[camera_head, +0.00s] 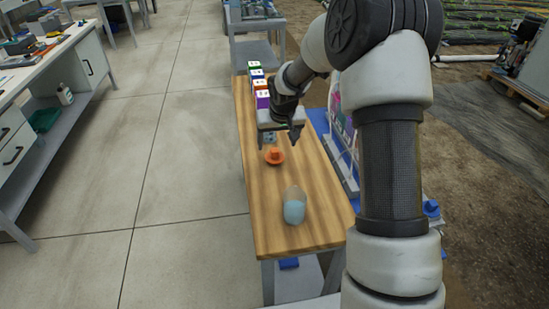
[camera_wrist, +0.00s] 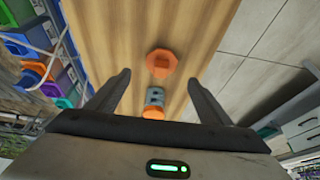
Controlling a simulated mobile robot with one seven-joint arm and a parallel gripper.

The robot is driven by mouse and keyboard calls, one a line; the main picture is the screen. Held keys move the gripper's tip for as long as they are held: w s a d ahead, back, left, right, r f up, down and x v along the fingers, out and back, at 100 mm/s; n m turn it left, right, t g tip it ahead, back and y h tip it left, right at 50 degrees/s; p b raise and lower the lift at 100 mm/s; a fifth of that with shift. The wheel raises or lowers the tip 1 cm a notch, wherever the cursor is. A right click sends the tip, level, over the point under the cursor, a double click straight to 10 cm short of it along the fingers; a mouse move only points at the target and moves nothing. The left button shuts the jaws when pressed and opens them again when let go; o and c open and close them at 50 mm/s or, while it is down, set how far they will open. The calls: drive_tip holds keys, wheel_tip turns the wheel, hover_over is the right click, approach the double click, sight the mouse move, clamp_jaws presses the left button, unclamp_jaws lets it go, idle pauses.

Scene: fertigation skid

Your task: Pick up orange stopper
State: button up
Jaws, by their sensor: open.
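An orange stopper (camera_head: 274,155), a wide flanged piece with a raised block on top, sits on the wooden bench (camera_head: 262,205). It also shows in the wrist view (camera_wrist: 162,63) as an orange octagon, just beyond my fingertips. My gripper (camera_head: 279,141) is open above the bench, a little behind the stopper in the head view. In the wrist view my gripper (camera_wrist: 158,78) has its fingers spread, with nothing held. A small grey piece (camera_wrist: 154,97) with an orange end shows between the fingers, nearer the palm. I cannot tell its height.
A clear beaker with pale blue liquid (camera_head: 294,206) stands near the bench's front end. Several coloured boxes (camera_head: 262,99) line the back left edge. A rack with blue parts (camera_head: 343,150) runs along the right side. The bench's front left is clear.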

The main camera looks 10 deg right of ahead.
sight(275, 150)
drive_tip(key=b+x, duration=0.1)
drive_tip(key=x, duration=0.7)
drive_tip(key=shift+w+a+r, duration=0.1)
drive_tip(key=shift+w, duration=0.05)
drive_tip(key=shift+r, duration=0.1)
drive_tip(key=c, duration=1.1)
